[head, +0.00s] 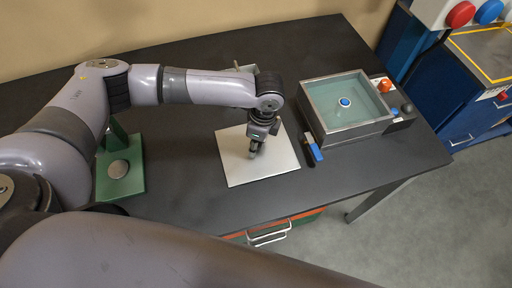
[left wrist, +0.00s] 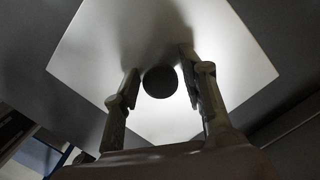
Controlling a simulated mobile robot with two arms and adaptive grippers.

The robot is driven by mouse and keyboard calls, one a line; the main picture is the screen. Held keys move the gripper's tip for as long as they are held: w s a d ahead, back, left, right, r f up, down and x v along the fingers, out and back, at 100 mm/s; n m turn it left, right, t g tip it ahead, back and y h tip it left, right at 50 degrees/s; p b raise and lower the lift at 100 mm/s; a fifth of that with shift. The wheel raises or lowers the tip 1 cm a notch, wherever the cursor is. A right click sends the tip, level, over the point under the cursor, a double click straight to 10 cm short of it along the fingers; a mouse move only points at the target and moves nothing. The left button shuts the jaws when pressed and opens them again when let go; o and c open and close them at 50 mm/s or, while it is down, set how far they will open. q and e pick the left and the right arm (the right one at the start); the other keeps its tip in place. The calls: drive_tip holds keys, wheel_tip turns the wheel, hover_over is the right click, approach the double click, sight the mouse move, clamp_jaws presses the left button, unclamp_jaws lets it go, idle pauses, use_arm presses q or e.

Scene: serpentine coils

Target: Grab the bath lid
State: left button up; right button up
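The bath lid appears to be the flat pale square plate (head: 236,165) lying on the dark table. My left gripper (head: 254,151) points down over its middle. In the left wrist view the plate (left wrist: 100,35) fills the middle, with a dark round knob (left wrist: 160,82) on it. The two fingers (left wrist: 159,68) stand apart on either side of the knob, with narrow gaps showing. In the head view the gripper hides the knob. The bath (head: 322,97), a grey box with teal water and a round blue-and-white piece in it, stands to the right. My right gripper is not in view.
Red and blue knobs (head: 384,85) sit on the bath's right side. A blue-and-black handled item (head: 314,150) lies between plate and bath. A green stand (head: 120,170) is at the left. The table's front edge is close below the plate, above a drawer (head: 268,233).

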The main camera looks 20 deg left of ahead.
use_arm(q)
clamp_jaws()
drive_tip(key=shift+r, duration=0.1)
idle(0.5)
